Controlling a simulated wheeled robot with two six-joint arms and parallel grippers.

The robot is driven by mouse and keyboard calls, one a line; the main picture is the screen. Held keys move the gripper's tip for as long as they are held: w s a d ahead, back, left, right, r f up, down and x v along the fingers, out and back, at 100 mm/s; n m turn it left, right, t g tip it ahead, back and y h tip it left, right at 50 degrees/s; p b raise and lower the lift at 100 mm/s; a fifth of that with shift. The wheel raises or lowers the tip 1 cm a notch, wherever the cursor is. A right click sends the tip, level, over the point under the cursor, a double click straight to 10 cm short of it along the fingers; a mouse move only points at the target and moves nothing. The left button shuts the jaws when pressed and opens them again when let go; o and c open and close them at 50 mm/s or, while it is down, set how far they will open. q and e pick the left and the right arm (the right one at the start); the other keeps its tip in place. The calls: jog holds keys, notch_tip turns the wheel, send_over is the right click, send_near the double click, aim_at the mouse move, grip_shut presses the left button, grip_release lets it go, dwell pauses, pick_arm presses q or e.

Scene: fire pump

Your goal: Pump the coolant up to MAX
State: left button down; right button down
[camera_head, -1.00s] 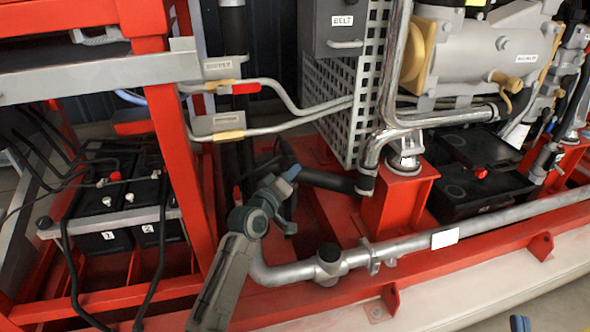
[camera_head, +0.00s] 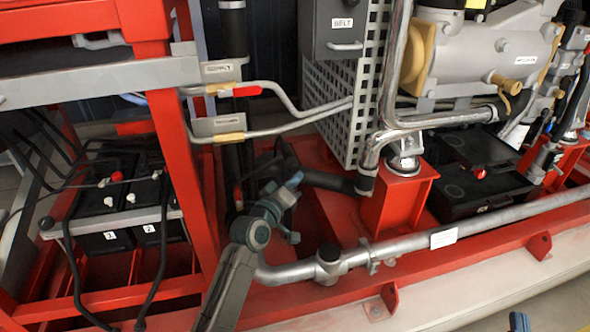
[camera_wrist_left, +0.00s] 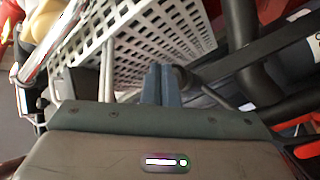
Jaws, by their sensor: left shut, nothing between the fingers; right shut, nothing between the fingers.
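My left gripper (camera_head: 295,179) is in front of the red frame, left of the chrome pipe, with its blue fingertips close together and nothing visible between them. In the left wrist view the shut fingers (camera_wrist_left: 162,84) point at the lower edge of a white perforated guard (camera_wrist_left: 140,40). A dark lever-like bar (camera_wrist_left: 262,62) and a black hose (camera_wrist_left: 245,50) lie right of the fingers, apart from them. Only a blue tip of my right gripper (camera_head: 519,322) shows at the bottom edge. I cannot make out a coolant pump or a MAX mark.
A silver pipe (camera_head: 410,243) runs across the front above the red base rail (camera_head: 470,265). A red pedestal (camera_head: 398,200) stands right of my left gripper. Batteries (camera_head: 105,200) sit at the left behind a red post (camera_head: 178,170). A red-handled valve (camera_head: 246,91) is above.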

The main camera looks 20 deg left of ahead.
pick_arm(q)
jog(key=s+d, duration=0.1)
jog(key=s, duration=0.1)
jog(key=s+d+p, duration=0.1)
jog(key=s+d, duration=0.1)
pick_arm(e)
jog(key=shift+r, duration=0.65)
pick_arm(q)
jog(key=shift+a, duration=0.1)
dwell(2.1)
